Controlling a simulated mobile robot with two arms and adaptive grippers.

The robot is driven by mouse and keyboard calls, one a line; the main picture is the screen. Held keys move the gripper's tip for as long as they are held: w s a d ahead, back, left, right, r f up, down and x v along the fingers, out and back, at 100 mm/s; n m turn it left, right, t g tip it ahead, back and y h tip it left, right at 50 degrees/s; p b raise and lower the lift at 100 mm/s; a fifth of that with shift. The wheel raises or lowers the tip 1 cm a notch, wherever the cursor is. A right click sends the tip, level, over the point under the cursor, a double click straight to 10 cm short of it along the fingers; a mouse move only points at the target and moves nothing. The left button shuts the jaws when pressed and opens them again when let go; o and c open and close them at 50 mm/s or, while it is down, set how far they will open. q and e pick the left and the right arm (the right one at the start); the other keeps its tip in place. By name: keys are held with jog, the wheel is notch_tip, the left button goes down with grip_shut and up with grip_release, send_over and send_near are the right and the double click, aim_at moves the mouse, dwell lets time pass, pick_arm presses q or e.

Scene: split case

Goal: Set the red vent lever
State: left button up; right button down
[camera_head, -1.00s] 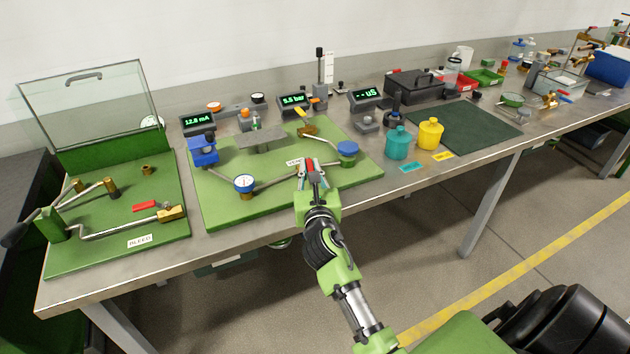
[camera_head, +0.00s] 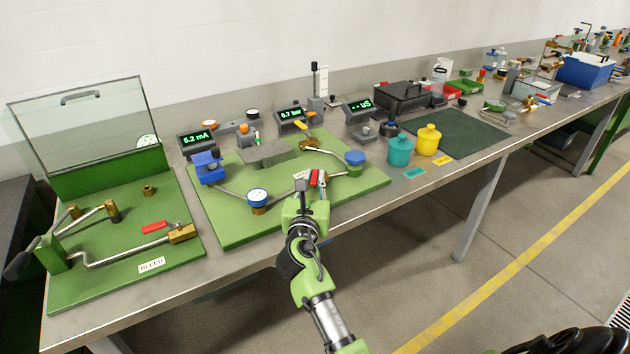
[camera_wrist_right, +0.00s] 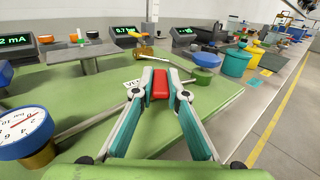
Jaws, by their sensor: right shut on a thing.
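The red vent lever (camera_head: 314,178) is on the green board (camera_head: 230,232), beside a white label that is partly hidden. In the right wrist view the red lever (camera_wrist_right: 160,82) sits between both fingertips. My right gripper (camera_wrist_right: 160,86) is shut on it, with one finger pad on each side. In the head view my right gripper (camera_head: 312,186) covers part of the lever's mount. The displays on the bench read 5.2 mA (camera_head: 196,138) and 0.7 bar (camera_head: 291,115). My left gripper is out of view.
A round gauge (camera_head: 258,197) and a blue-capped fitting (camera_head: 355,160) flank the lever on the board. A second board at left carries another red handle (camera_head: 155,227) and a BLEED label. Teal (camera_head: 400,150) and yellow (camera_head: 428,140) jars stand to the right.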

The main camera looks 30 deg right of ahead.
jog(key=c, duration=2)
grip_release()
jog(key=v, duration=1.2)
